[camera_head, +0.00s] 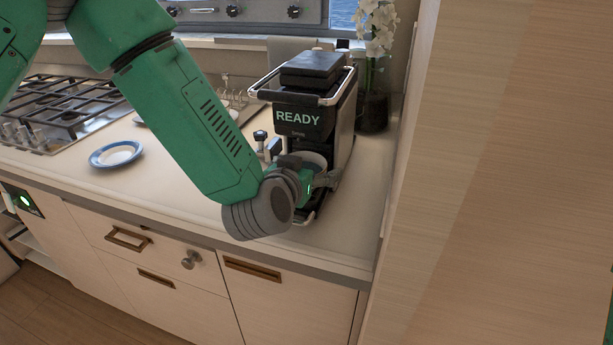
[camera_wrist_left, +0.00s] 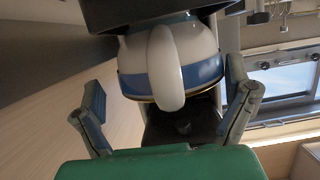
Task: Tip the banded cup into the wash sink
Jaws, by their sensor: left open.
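The banded cup (camera_wrist_left: 172,70) is white with a blue band, and its handle faces the left wrist camera. It sits at the front of the black coffee machine (camera_head: 312,100), whose display reads READY. In the head view only part of the cup (camera_head: 307,158) shows, behind my gripper. My left gripper (camera_head: 313,174) is at the cup, and in the left wrist view its two fingers stand apart on either side of it, with visible gaps. The gripper is open. No wash sink can be made out. My right gripper is not in view.
A saucer with a blue rim (camera_head: 116,154) lies on the counter (camera_head: 165,183) to the left. A gas hob (camera_head: 62,105) is further left. A vase of white flowers (camera_head: 374,108) stands behind the machine. A tall wood panel (camera_head: 500,180) closes off the right.

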